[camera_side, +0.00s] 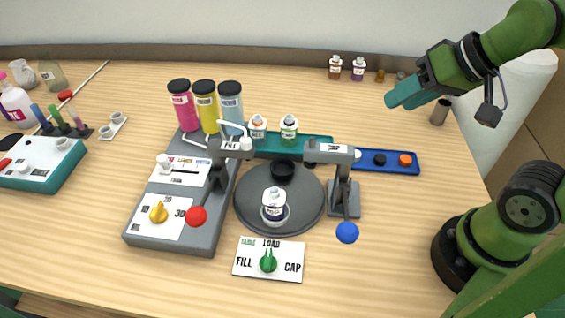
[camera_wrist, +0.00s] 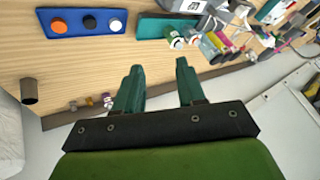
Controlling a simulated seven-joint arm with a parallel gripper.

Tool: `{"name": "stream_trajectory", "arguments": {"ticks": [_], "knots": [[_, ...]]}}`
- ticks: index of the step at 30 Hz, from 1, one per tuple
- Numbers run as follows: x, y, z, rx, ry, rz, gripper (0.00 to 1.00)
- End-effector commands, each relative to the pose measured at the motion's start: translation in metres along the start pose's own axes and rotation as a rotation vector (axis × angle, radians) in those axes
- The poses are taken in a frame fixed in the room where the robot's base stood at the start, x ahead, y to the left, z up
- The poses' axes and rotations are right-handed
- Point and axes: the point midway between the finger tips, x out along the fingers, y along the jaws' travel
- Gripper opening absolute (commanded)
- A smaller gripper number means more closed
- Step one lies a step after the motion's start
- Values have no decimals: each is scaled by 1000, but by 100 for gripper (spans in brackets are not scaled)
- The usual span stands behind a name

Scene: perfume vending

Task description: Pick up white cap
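The white cap (camera_side: 357,155) sits at the left end of the blue tray (camera_side: 394,169), partly hidden behind the CAP press head in the side view. My gripper (camera_side: 398,97) is raised above the table, behind and above the tray, touching nothing. In the wrist view my gripper's (camera_wrist: 158,72) two teal fingers are spread apart with nothing between them.
The CAP press (camera_side: 345,190) stands just left of the blue tray. A teal rack (camera_side: 318,150) with white-capped bottles is left of the tray. A dark turntable (camera_side: 255,215) holds a bottle (camera_side: 274,208). A small brown cylinder (camera_side: 440,111) stands behind the tray.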

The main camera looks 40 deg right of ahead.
Motion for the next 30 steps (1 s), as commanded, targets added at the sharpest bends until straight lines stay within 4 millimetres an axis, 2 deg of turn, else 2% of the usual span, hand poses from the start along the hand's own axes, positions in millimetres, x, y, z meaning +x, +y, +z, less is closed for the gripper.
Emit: {"name": "stream_trajectory", "arguments": {"ticks": [18,20,24,30], "knots": [[3,1,1,4,-12,6,39],[9,4,2,11,-38,18,39],[30,9,-10,1,-128,74,39],[73,27,-39,-249,-347,164,39]]}}
